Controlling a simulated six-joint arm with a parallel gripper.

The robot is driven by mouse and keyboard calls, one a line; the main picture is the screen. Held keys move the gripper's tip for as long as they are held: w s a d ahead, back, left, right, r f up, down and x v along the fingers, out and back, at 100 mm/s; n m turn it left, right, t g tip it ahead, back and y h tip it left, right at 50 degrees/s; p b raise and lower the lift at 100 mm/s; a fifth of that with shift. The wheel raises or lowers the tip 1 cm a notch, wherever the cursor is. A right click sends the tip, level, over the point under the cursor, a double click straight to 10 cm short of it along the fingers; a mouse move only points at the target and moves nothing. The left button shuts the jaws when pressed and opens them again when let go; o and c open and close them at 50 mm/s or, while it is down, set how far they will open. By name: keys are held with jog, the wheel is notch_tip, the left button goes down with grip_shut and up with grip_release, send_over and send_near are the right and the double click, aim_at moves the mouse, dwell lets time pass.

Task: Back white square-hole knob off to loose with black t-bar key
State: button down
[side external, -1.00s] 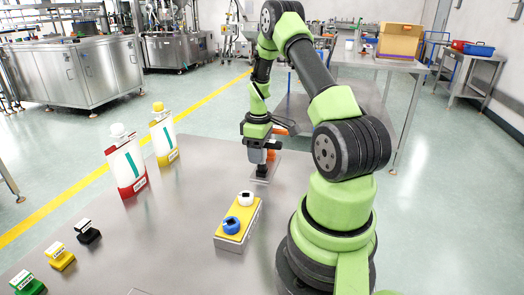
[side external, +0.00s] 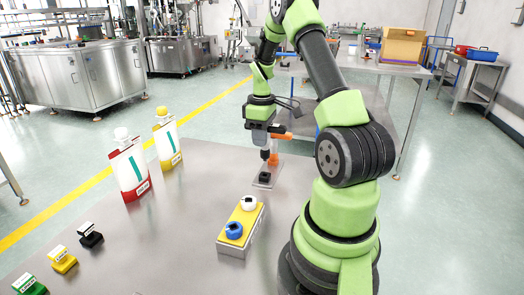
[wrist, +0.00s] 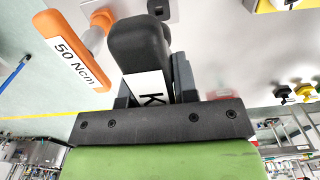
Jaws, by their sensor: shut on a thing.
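My gripper (side external: 266,146) is shut on the black t-bar key (wrist: 140,48). In the wrist view the key's dark handle, with a white label reading "K", lies between the fingers. In the side view the key's dark lower end (side external: 265,156) points down, apart from and above a black holder (side external: 264,177) on a grey plate. The white square-hole knob (side external: 248,202) sits on the far end of a yellow-topped block (side external: 242,218), nearer the camera than my gripper. A blue knob (side external: 234,230) sits on the block's near end.
An orange tool (side external: 280,136) stands close beside my gripper; its handle (wrist: 75,45) reads "50 Ncm". Red-based (side external: 128,165) and yellow-based (side external: 167,138) containers stand left. Black (side external: 89,236), yellow (side external: 62,260) and green (side external: 28,284) items line the front left. The middle table is clear.

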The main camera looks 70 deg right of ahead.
notch_tip(320, 180, up, 4)
jog(key=a+r+m, duration=0.1)
jog(key=a, duration=0.1)
jog(key=r+m, duration=0.1)
jog(key=m, duration=1.2)
send_over(245, 199)
jog(key=d, duration=0.1)
jog(key=shift+s+d+f, duration=0.1)
jog(key=shift+s+f, duration=0.05)
jog(key=shift+f, duration=1.15)
jog(key=shift+s+f, duration=0.1)
jog(key=shift+f, duration=1.2)
jog(key=shift+f, duration=1.3)
jog(key=n, duration=0.3)
jog(key=shift+w+f, duration=0.1)
jog(key=shift+f, duration=0.05)
jog(key=n, duration=0.4)
jog(key=shift+w+a+n, duration=0.1)
jog(key=shift+a+n, duration=0.15)
jog(key=shift+n, duration=0.05)
jog(key=n, duration=0.7)
jog(key=shift+a, duration=0.25)
jog(key=shift+n, duration=1.1)
jog(key=shift+a, duration=0.1)
